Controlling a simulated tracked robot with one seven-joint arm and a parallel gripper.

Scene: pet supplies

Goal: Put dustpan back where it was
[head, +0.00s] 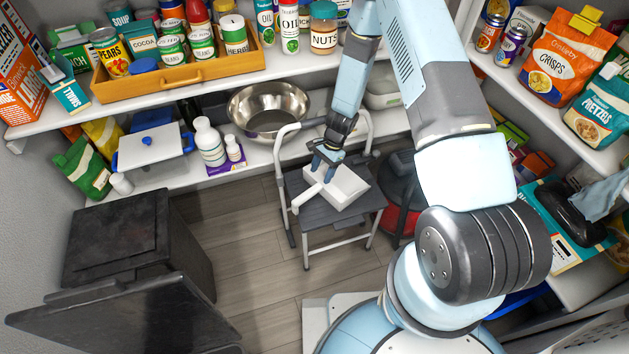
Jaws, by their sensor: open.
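A white dustpan (346,189) lies on the dark grey top of a folding step stool (328,217). Its short handle points to the lower left, over the stool's left side. My gripper (323,166) is open at the dustpan's far left edge, pointing down from above. Its fingers overlap the dustpan's back edge in the picture, and I cannot tell whether they touch it. Part of the dustpan's far side is hidden behind the gripper.
A metal bowl (268,109) stands on the lower shelf behind the stool. White bottles (209,142) and a lidded white container (152,147) are to its left. A black bin (125,240) stands at left. A red and black round object (402,192) is right of the stool. Wooden floor (245,250) is clear.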

